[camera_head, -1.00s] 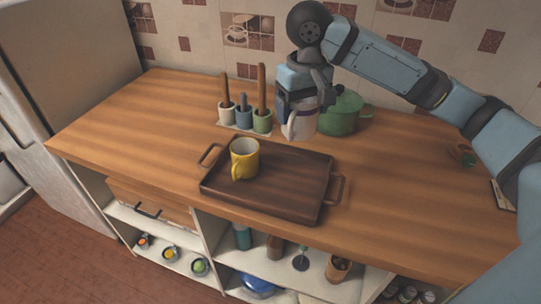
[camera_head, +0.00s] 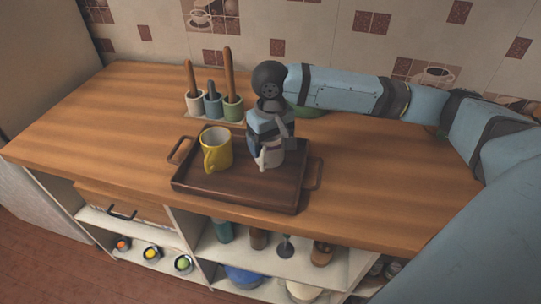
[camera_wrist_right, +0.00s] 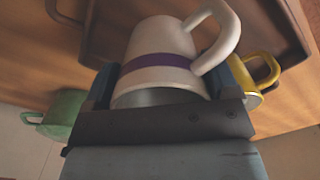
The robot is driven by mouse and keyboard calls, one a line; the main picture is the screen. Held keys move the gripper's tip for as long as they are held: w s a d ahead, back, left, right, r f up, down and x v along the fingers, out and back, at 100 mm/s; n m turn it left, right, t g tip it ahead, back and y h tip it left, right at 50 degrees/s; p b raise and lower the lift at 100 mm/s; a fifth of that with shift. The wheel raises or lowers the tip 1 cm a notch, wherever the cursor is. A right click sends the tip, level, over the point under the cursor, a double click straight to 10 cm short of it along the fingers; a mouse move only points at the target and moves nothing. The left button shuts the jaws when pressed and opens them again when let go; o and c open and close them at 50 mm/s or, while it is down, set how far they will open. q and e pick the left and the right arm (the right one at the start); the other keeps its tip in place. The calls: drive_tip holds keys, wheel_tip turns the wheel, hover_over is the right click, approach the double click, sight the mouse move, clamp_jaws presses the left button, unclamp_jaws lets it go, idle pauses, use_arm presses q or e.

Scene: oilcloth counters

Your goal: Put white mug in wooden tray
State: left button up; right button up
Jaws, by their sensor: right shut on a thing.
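The white mug (camera_head: 269,155) has a purple band, which shows in the right wrist view (camera_wrist_right: 160,62). My right gripper (camera_head: 270,143) is shut on the mug from above and holds it over the right half of the dark wooden tray (camera_head: 220,187). The mug looks upright and its base is at or just above the tray floor; I cannot tell whether it touches. The gripper hides part of the mug in the head view. My left gripper is not in view.
A yellow mug (camera_head: 216,149) stands in the left half of the tray, close to the white mug. Holders with wooden utensils (camera_head: 231,107) stand behind the tray. The counter right of the tray (camera_head: 375,180) is clear.

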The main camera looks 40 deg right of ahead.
sight(271, 156)
drive_tip(key=shift+f, duration=2.3)
drive_tip(key=o, duration=1)
drive_tip(key=shift+f, duration=0.1)
drive_tip(key=shift+c, duration=0.2)
